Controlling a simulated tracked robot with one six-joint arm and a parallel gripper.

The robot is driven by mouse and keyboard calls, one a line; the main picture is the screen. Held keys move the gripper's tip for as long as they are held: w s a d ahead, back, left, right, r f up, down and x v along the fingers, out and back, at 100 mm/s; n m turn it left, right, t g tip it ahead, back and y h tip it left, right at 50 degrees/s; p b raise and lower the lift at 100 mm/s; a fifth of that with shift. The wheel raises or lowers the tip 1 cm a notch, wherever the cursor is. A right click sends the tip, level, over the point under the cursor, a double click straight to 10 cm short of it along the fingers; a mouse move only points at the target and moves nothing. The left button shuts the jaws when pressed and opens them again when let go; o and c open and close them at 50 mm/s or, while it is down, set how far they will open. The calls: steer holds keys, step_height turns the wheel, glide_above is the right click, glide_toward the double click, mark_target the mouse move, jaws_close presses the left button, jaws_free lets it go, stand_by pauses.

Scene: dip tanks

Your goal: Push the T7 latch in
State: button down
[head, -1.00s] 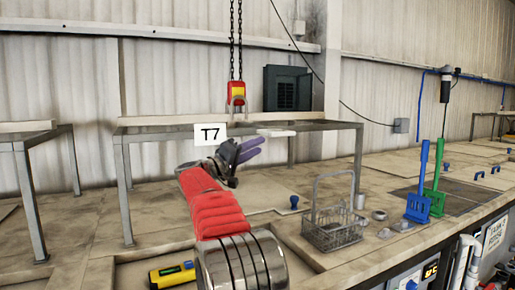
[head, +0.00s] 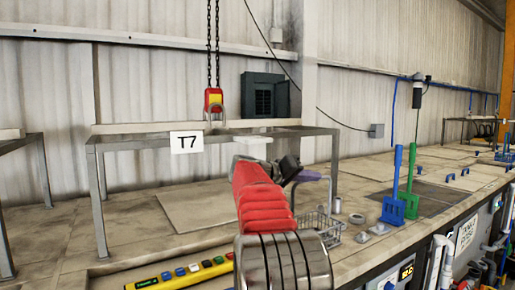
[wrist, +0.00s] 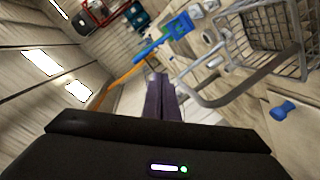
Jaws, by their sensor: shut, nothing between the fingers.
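The white T7 card (head: 187,142) hangs on the front rail of a grey metal frame over the bench. A small pale block (head: 254,139) sits at that rail, right of the card; I cannot tell whether it is the latch. My gripper (head: 316,175) is right of the card and the block, apart from both, its purple fingers pointing right in front of the wire basket's handle. The purple fingers also show in the wrist view (wrist: 161,97), together and empty. My red arm hides part of the frame and bench below the block.
Blue (head: 394,185) and green (head: 412,180) paddles stand farther right. A hoist hook block (head: 213,99) hangs behind the card. A yellow button box (head: 165,280) is at the front. A blue knob (wrist: 284,108) shows in the wrist view.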

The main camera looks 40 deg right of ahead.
steer(key=s+a+f+m+t+y, duration=0.2)
steer(key=s+f+m+y, duration=0.4)
steer(key=f, duration=0.7)
steer(key=w+a+f+m+t+y, duration=0.35)
steer(key=a+f+t+y, duration=0.2)
steer(key=a+y, duration=0.2)
steer(key=w+a+r+m+t, duration=0.2)
steer(key=w+r+m+t, duration=0.35)
steer(key=r, duration=0.35)
steer(key=w+a+r+m+t, duration=0.1)
steer(key=w+r+m+t, duration=0.3)
steer(key=r+m+t, duration=0.4)
steer(key=s+d+r+m+t+h, duration=0.1)
steer(key=d+r+m+t+h, duration=0.1)
steer(key=r, duration=0.5)
steer(key=shift+s+d+m+h, duration=0.3)
steer(key=shift+d+m+h, duration=0.35)
steer(key=shift+m, duration=0.55)
steer(key=shift+w+r, duration=0.1)
